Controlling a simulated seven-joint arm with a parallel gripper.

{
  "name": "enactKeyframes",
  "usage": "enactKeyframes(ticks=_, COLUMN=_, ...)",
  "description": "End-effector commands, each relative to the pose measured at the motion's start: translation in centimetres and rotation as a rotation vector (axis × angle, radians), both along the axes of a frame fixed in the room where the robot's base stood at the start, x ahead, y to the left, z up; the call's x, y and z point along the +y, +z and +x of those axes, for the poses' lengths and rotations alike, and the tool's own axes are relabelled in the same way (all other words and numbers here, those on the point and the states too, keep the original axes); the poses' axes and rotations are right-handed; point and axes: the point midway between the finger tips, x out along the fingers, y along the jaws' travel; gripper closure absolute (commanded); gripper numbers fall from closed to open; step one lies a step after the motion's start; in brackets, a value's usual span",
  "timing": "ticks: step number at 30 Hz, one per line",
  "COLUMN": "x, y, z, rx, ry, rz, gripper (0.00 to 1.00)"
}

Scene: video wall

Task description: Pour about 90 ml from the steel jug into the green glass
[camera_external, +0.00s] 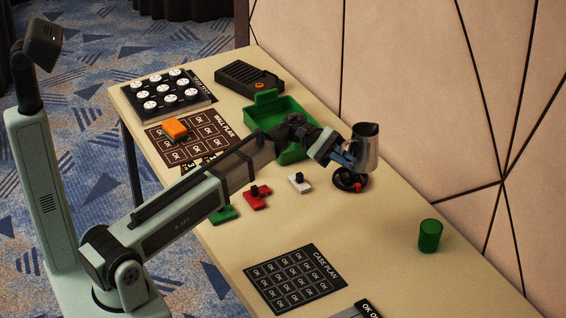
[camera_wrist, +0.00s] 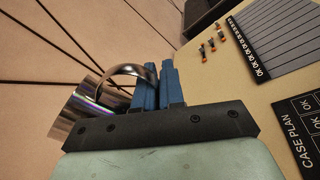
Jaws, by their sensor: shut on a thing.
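The steel jug (camera_external: 365,147) is held above the table toward its far edge, near the wall, and looks close to upright. My gripper (camera_external: 346,158) is shut on the jug's handle. In the wrist view the blue fingers of my gripper (camera_wrist: 154,86) close on the curved handle, and the shiny body of the jug (camera_wrist: 84,106) shows at the left. The green glass (camera_external: 430,236) stands upright on the table to the right, well apart from the jug. The inside of the jug and its liquid level cannot be seen.
A black round item with a red part (camera_external: 350,181) lies below the jug. A green open bin (camera_external: 290,112), a white switch piece (camera_external: 299,182), a red piece (camera_external: 257,197) and the case plan sheet (camera_external: 295,279) are on the table. The table between jug and glass is clear.

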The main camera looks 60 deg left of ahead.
Motion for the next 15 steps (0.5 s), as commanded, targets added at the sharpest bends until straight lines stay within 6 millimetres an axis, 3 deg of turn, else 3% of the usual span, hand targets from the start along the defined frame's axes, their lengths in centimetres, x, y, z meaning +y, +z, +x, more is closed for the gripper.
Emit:
enactKeyframes(ticks=7, x=-2.2, y=0.0, z=-0.1, rx=-0.003, ry=-0.033, rz=0.0, gripper=1.0)
enactKeyframes(ticks=15, x=-7.2, y=-4.8, z=-0.2, rx=-0.004, ry=-0.109, rz=0.0, gripper=1.0)
